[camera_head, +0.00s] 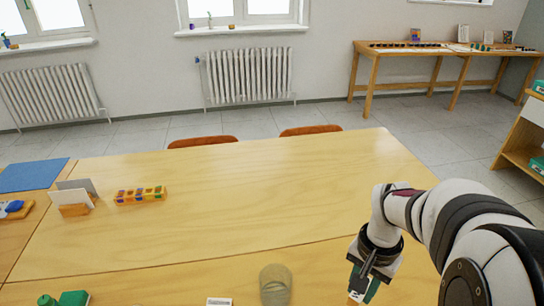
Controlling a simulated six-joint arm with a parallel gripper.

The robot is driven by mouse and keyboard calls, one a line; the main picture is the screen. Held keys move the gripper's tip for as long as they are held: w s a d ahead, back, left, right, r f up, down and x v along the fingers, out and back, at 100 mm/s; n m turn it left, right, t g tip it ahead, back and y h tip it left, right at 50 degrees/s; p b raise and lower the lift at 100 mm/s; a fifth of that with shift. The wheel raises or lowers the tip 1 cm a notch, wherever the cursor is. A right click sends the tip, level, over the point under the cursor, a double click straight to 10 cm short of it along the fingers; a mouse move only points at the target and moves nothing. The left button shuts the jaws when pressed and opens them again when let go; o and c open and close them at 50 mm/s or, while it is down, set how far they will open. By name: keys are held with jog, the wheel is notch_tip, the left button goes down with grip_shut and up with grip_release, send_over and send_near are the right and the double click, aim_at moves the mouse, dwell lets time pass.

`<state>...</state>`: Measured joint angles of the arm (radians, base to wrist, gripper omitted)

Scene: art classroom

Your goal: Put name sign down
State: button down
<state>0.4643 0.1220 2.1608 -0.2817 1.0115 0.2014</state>
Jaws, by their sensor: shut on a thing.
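My gripper (363,287) is at the bottom right, low over the near part of the wooden table (250,190), pointing down. It is shut on a small white and wood-coloured piece with dark marks, which looks like the name sign (356,297). Only a bit of the sign shows between the green-tipped fingers, and the frame's lower edge cuts off the rest. I cannot tell whether it touches the table.
White cards in a wooden holder (74,210) and a tray of coloured pieces (140,195) stand at left. A green item (74,298) is bottom left. The table's middle is clear.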

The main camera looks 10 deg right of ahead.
jog(key=w+a+r+n, duration=0.8)
jog(key=a+r+n, duration=0.35)
jog(key=a, duration=0.25)
jog(key=s+d+f, duration=0.3)
jog(key=d+f, duration=0.1)
jog(key=d, duration=0.2)
jog(key=s+d+f, duration=0.4)
jog(key=d+f, duration=0.1)
jog(key=d, duration=0.2)
jog(key=s+d+f, duration=0.2)
jog(key=s+f, duration=0.2)
jog(key=s, duration=0.2)
jog(key=s+d+f, duration=0.3)
jog(key=s, duration=0.3)
jog(key=shift+m, duration=0.45)
jog(key=w+a+f, duration=0.3)
jog(key=w, duration=0.1)
jog(key=w+a+f, duration=0.4)
jog(key=shift+w+f, duration=0.1)
jog(key=shift+f, duration=0.15)
jog(key=shift+w+a+f, duration=0.1)
jog(key=shift+w+f, duration=0.05)
jog(key=shift+f, duration=0.95)
jog(key=shift+w+a+f, duration=0.1)
jog(key=shift+w+f, duration=0.05)
jog(key=shift+f, duration=0.9)
jog(key=shift+f, duration=0.1)
jog(key=c, duration=0.7)
grip_release()
jog(key=shift+o, duration=0.2)
